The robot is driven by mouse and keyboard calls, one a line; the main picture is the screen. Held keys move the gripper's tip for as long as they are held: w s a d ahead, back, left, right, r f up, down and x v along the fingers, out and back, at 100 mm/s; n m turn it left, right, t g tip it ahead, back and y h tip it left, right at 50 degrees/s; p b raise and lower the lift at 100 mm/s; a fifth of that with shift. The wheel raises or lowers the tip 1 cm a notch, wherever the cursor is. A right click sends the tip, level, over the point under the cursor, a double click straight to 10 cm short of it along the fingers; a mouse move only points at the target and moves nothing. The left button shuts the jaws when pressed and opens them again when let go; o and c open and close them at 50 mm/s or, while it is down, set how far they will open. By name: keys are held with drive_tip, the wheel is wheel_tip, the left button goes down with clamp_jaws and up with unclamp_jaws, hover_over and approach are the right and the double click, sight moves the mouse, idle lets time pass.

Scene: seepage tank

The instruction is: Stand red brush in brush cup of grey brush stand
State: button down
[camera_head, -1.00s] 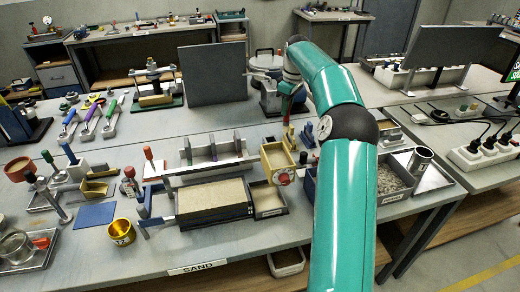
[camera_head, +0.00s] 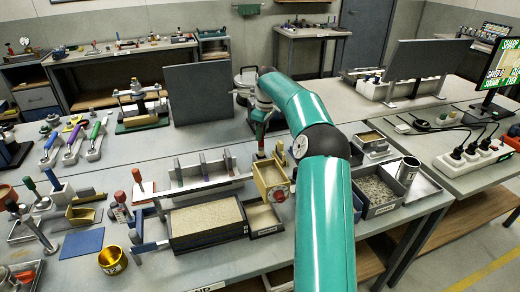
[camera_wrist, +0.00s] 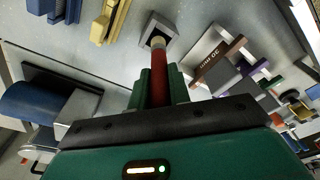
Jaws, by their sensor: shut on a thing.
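My gripper (camera_wrist: 158,88) is shut on the red brush (camera_wrist: 158,72), which points away from the palm in the wrist view. The brush's far end, with a pale band, overlaps the dark opening of a square grey cup (camera_wrist: 143,38), which looks like the brush cup of the grey brush stand. I cannot tell whether the tip is inside the cup or just above it. In the camera head view, my gripper (camera_head: 260,114) is behind a tan box, with the red brush (camera_head: 261,133) below it. I cannot make out the grey stand there.
The tan box (camera_head: 270,182) stands in front of my gripper. A sand tray (camera_head: 205,222) and a slotted grey rack (camera_head: 205,180) are to its left. A gravel bin (camera_head: 375,192) is at right. A dark upright panel (camera_head: 198,94) stands behind on the left.

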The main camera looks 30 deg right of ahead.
sight(261, 146)
drive_tip(key=shift+f, duration=2.55)
drive_tip(key=shift+f, duration=0.25)
drive_tip(key=c, duration=1.3)
unclamp_jaws()
wheel_tip(261, 146, up, 14)
drive_tip(key=s+d, duration=0.1)
drive_tip(key=shift+s+d, duration=0.15)
drive_tip(key=shift+s+f, duration=0.1)
drive_tip(key=shift+s, duration=0.05)
